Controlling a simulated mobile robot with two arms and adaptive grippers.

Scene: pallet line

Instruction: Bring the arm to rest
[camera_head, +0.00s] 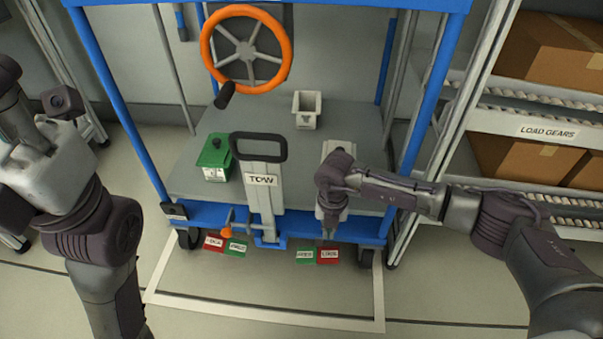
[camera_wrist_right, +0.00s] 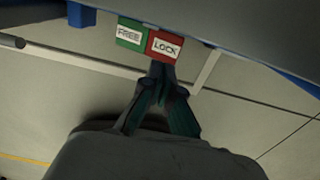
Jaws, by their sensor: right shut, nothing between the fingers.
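My right arm comes in from the right in the head view. My right gripper (camera_head: 330,232) points down at the front edge of the blue cart (camera_head: 345,226). In the right wrist view its fingers (camera_wrist_right: 160,72) are shut and empty, with the tips just by the red LOCK pedal (camera_wrist_right: 162,46); I cannot tell whether they touch. The green FREE pedal (camera_wrist_right: 130,34) is beside it. In the head view the red LOCK (camera_head: 328,257) and green FREE (camera_head: 305,257) pedals show low under the cart's front. My left arm stands at the left; its fingers do not show.
The cart carries a TOW handle (camera_head: 262,190), a green box (camera_head: 214,158), a pale open container (camera_head: 306,110) and an orange wheel (camera_head: 246,48). Another red pedal (camera_head: 214,243) and green pedal (camera_head: 236,247) sit at front left.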

